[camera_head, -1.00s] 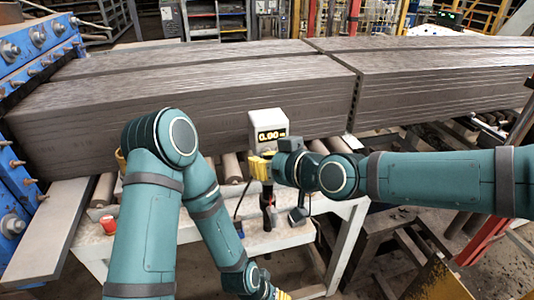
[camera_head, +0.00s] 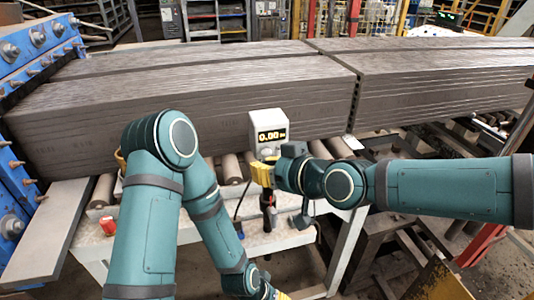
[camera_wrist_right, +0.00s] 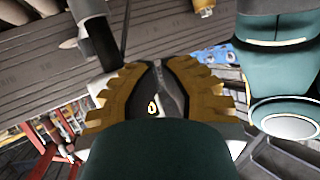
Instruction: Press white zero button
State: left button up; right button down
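A white box with a lit display (camera_head: 281,120) reading about 0.00 in orange stands in front of the brick stack in the head view. A small round grey button or knob (camera_head: 266,152) shows under the display; I cannot tell whether it is the zero button. My right gripper (camera_head: 262,172) has yellow fingers and is just below the box front. In the right wrist view, its fingertips (camera_wrist_right: 160,63) come together, with no object clearly held. My left gripper (camera_head: 281,296) is at the bottom edge, mostly cut off.
A dark hand tool (camera_head: 268,210) with a cable is below my right gripper, over a white table (camera_head: 190,235). A red object (camera_head: 108,225) lies at the table's left. Long grey brick stacks (camera_head: 180,105) fill the background. Blue machinery (camera_head: 35,50) stands at left.

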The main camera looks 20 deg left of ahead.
jog(key=s+d, duration=0.1)
jog(key=s+d+p, duration=0.1)
jog(key=s, duration=0.2)
jog(key=shift+s+d, duration=0.1)
jog(key=shift+d, duration=0.3)
dwell(0.6)
jog(key=w+d+f+m+h+b, duration=0.1)
jog(key=d+f+m, duration=0.15)
jog(key=f, duration=0.65)
jog(key=w+d+f+m+g+h+b, duration=0.15)
jog(key=d+f, duration=0.25)
jog(key=f, duration=0.4)
jog(key=d+f+m+t+h+b, duration=0.1)
jog(key=d+f+m, duration=0.25)
jog(key=f, duration=0.55)
jog(key=s+d+f+m+g+h+b, duration=0.1)
jog(key=s+d+f, duration=0.3)
jog(key=f, duration=0.5)
jog(key=s+d+f+m+g+h+b, duration=0.2)
jog(key=s+d+f+m+h, duration=0.1)
jog(key=d+f, duration=0.6)
jog(key=shift+s+f+m, duration=0.45)
jog(key=shift+s+f, duration=0.2)
jog(key=shift+f, duration=0.1)
